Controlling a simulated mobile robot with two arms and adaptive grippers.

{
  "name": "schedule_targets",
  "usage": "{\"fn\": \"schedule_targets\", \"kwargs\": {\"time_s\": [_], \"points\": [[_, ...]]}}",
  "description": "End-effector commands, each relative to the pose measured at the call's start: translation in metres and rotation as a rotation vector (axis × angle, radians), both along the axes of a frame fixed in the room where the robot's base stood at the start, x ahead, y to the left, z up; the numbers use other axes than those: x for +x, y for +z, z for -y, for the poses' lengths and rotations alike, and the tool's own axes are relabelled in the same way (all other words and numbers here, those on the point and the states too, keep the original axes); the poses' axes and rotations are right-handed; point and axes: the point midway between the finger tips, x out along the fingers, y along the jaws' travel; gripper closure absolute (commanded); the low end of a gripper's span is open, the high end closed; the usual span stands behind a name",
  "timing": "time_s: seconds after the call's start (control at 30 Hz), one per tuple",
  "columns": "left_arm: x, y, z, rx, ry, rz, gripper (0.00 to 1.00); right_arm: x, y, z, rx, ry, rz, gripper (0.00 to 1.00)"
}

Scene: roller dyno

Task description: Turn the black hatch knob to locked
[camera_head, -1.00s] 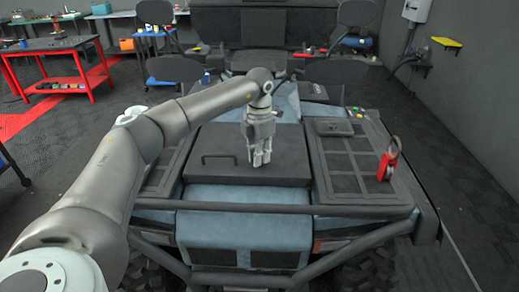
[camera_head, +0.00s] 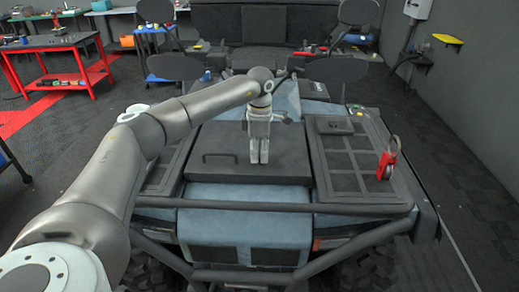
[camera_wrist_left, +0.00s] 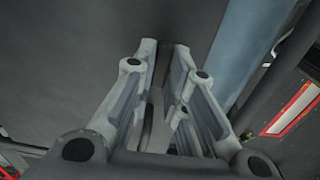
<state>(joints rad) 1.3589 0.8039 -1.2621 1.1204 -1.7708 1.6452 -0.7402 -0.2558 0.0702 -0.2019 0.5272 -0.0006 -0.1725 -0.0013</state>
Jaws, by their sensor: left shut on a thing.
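The black hatch (camera_head: 222,172) is a flat dark panel on top of the vehicle, with a bar handle (camera_head: 220,158) on its left side. My left gripper (camera_head: 259,160) points down at the right part of the hatch. In the left wrist view, the fingertips of my left gripper (camera_wrist_left: 165,48) are shut on a small dark piece, the black hatch knob (camera_wrist_left: 161,66). The knob is mostly hidden by the fingers, and in the head view I cannot make it out. Its locked or unlocked setting cannot be read. My right gripper is out of view.
A red clamp-like item (camera_head: 387,164) stands on the dark grid panel (camera_head: 352,180) right of the hatch. A tubular bar (camera_head: 270,208) crosses in front of the hatch. A red table (camera_head: 62,62) stands far left. Open floor (camera_head: 462,170) lies to the right.

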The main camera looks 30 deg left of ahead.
Motion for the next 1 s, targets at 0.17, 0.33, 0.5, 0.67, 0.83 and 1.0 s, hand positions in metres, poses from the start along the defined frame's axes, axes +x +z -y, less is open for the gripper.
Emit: {"fn": "schedule_targets", "kwargs": {"time_s": [0.17,0.33,0.5,0.67,0.83,1.0], "points": [[0.0009,0.0008,0.0006,-0.002,-0.012,0.003,1.00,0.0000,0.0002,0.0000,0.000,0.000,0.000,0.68],[0.0009,0.0008,0.0007,-0.002,-0.013,0.003,1.00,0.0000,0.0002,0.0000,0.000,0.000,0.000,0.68],[0.0008,0.0008,0.0008,-0.002,-0.013,0.003,0.79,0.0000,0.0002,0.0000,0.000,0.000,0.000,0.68],[0.0006,0.0005,0.0006,-0.001,-0.011,0.002,0.65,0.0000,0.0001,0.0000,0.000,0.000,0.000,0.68],[0.0003,0.0002,0.0003,0.000,-0.010,0.001,0.65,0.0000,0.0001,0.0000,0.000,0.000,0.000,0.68],[0.0006,0.0055,0.0002,-0.001,-0.010,0.002,0.65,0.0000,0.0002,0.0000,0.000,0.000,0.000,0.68]]}}
